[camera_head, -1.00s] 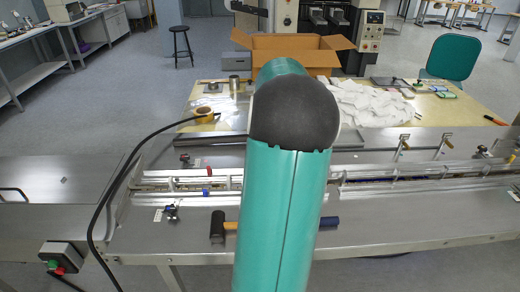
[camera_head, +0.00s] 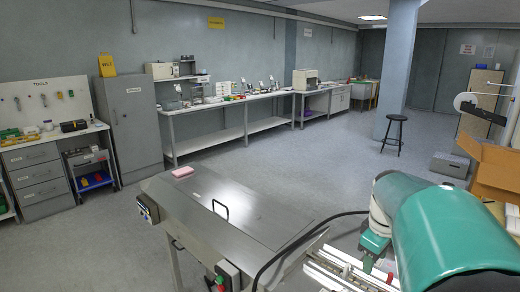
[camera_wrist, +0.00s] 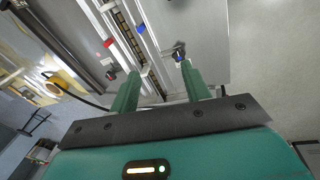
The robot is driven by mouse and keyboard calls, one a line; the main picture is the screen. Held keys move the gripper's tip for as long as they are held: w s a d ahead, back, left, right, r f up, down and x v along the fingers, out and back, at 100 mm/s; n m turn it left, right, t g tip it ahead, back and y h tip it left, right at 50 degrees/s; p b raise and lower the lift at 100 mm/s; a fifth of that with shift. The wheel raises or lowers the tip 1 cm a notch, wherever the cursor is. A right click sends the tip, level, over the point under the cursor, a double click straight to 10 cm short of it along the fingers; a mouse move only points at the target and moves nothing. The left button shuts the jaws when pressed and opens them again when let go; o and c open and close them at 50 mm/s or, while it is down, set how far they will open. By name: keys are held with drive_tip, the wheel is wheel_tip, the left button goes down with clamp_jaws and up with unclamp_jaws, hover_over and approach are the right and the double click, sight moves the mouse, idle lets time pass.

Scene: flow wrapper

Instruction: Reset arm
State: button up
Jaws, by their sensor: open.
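My gripper (camera_wrist: 160,68) shows in the wrist view with two green fingers spread apart and nothing between them. In the head view my green arm fills the lower right corner and covers part of the machine's rails (camera_head: 345,268). The fingers cannot be made out there.
A steel machine table (camera_head: 240,205) with a pink block (camera_head: 183,172) stands ahead. A black cable (camera_head: 290,243) runs over its right side. A cardboard box (camera_head: 497,172) is at right. A stool (camera_head: 393,133) stands on open floor beyond. Benches and a grey cabinet (camera_head: 131,118) line the wall.

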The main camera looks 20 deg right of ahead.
drive_tip(key=s+a+m+t, duration=0.1)
drive_tip(key=s+a+t, duration=0.1)
drive_tip(key=a, duration=1.2)
drive_tip(key=s+a+r+m+t+y, duration=0.1)
drive_tip(key=s+a, duration=0.4)
drive_tip(key=a, duration=0.9)
drive_tip(key=shift+a+m+t, duration=0.4)
drive_tip(key=shift+m+t, duration=0.2)
drive_tip(key=shift+m, duration=0.2)
drive_tip(key=shift+r, duration=0.1)
drive_tip(key=shift+c, duration=0.5)
drive_tip(key=shift+c, duration=0.7)
drive_tip(key=shift+d, duration=0.15)
